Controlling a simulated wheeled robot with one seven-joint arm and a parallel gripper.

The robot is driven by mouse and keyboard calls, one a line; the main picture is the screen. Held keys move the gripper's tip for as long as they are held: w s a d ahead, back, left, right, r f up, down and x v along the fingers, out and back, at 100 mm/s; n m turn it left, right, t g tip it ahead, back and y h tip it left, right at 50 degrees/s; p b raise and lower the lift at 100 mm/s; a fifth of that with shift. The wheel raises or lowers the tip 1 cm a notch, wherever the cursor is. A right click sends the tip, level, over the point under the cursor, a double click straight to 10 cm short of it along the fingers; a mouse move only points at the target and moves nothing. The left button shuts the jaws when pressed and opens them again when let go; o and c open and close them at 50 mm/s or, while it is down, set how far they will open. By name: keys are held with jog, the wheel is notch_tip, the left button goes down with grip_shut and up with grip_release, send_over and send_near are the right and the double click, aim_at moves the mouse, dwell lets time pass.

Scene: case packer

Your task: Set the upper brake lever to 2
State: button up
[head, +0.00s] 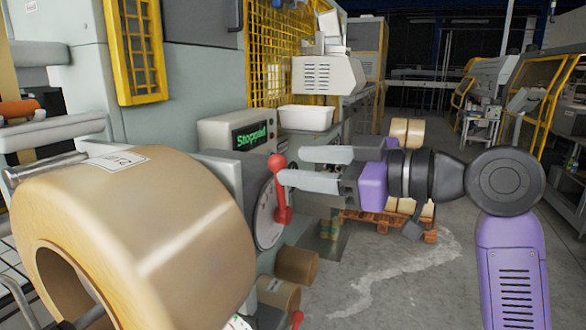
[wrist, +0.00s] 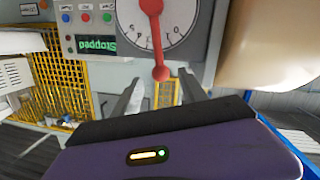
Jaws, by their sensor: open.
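The upper brake lever (head: 281,190) is red with a round knob and is mounted on a pale round dial (head: 266,214). In the head view its knob points up. In the wrist view the lever (wrist: 155,35) crosses the dial (wrist: 185,22), whose markings are too small to read surely. My gripper (head: 282,168) is open at the right of the lever, with its fingertips close to the knob. In the wrist view the knob lies between and just beyond the fingers (wrist: 158,92). Whether a finger touches it I cannot tell.
A large tan tape roll (head: 150,235) fills the left front, close to the dial. A panel with a green "Stopped" display (head: 250,136) stands behind the lever. Another red knob (head: 297,318) shows lower down. A pallet (head: 395,226) stands behind my arm. The floor at right is clear.

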jog(key=b+v, duration=0.1)
jog(key=v, duration=0.4)
